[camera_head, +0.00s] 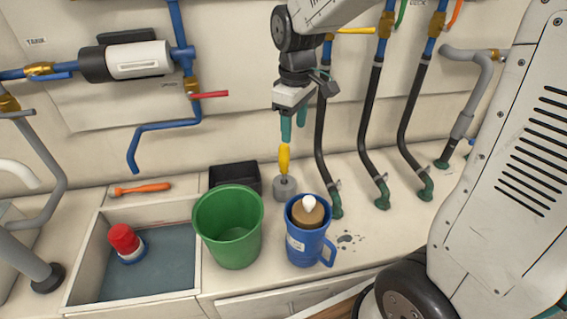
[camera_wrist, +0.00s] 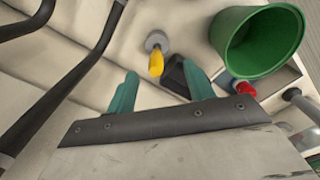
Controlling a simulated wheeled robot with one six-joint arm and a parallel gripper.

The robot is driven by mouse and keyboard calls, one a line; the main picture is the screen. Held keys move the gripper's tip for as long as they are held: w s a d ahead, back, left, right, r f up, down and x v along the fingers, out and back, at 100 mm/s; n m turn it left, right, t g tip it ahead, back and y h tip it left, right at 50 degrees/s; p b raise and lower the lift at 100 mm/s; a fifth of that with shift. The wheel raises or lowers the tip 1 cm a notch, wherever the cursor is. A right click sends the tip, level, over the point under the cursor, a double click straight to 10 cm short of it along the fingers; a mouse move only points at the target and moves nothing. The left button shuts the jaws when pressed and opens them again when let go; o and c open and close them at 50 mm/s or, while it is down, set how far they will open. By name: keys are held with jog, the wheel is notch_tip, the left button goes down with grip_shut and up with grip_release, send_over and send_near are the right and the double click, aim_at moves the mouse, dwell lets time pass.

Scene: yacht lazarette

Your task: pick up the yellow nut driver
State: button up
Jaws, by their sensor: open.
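The yellow nut driver (camera_head: 284,159) stands upright, handle up, in a small grey holder (camera_head: 284,189) on the counter in the head view. In the wrist view its yellow handle (camera_wrist: 156,64) shows beyond and between the fingertips. My gripper (camera_head: 294,130) has teal fingers and is above the nut driver, pointing down. In the wrist view the fingers (camera_wrist: 160,84) are spread apart with nothing between them. The nut driver's shaft is hidden in the holder.
A green bucket (camera_head: 228,226) and a blue mug (camera_head: 307,240) with a brown, white-tipped item stand in front. A black bin (camera_head: 235,176) is left of the holder. Black hoses (camera_head: 320,130) rise close on the right. A sink (camera_head: 150,280) holds a red-and-white object (camera_head: 125,240).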

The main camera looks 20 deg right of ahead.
aim_at(284, 146)
jog(key=shift+n, duration=0.6)
jog(key=w+f, duration=0.3)
jog(key=shift+w+a+f, duration=0.3)
jog(key=shift+w+a, duration=0.05)
jog(key=shift+w, duration=0.05)
jog(key=shift+w+f, duration=0.1)
jog(key=shift+f, duration=0.25)
notch_tip(284, 146, down, 7)
jog(key=shift+f, duration=0.15)
grip_shut()
